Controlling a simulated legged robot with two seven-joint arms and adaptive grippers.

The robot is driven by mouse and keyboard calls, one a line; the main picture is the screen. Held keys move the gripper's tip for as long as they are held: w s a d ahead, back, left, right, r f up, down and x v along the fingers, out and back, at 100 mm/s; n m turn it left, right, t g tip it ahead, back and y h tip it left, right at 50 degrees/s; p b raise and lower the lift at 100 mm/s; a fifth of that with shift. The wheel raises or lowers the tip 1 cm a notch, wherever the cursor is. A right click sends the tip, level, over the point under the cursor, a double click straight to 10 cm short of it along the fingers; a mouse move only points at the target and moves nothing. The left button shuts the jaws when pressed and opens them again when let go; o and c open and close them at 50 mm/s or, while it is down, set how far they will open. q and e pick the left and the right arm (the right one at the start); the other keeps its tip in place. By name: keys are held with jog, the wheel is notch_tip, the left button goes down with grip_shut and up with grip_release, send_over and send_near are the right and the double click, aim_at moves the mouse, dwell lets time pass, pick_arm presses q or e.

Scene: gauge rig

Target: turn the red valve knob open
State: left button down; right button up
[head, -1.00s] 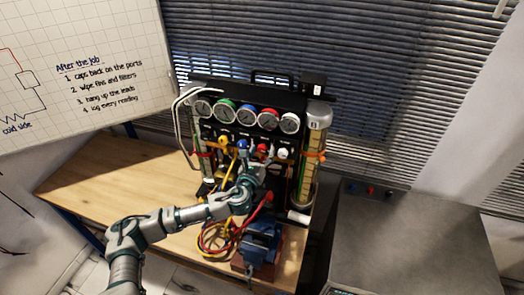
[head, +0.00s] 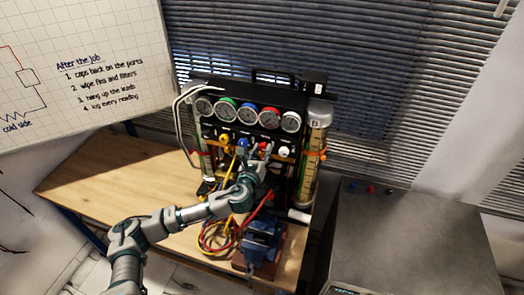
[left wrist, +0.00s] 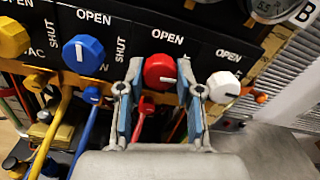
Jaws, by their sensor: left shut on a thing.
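The red valve knob (left wrist: 159,71) is on the black panel of the gauge rig, under the label OPEN. In the head view my left gripper (head: 258,155) reaches the row of knobs below the gauges, and the red knob (head: 265,146) shows just above the fingers. My right gripper is in neither view.
A blue knob (left wrist: 83,54) and a yellow knob (left wrist: 12,38) are to the left of the red one; a white knob (left wrist: 223,87) is close to the right finger. Coloured hoses hang below. A blue vise (head: 262,240) stands in front of the rig on the wooden bench (head: 110,180).

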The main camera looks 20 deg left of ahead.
pick_arm(q)
jog(key=n, duration=0.8)
jog(key=shift+n, duration=0.3)
jog(key=n+p, duration=0.1)
jog(key=n, duration=0.5)
jog(key=shift+f+n, duration=0.1)
jog(key=shift+n, duration=1)
jog(key=shift+f, duration=0.1)
jog(key=c, duration=0.8)
grip_release()
jog(key=shift+o, duration=0.2)
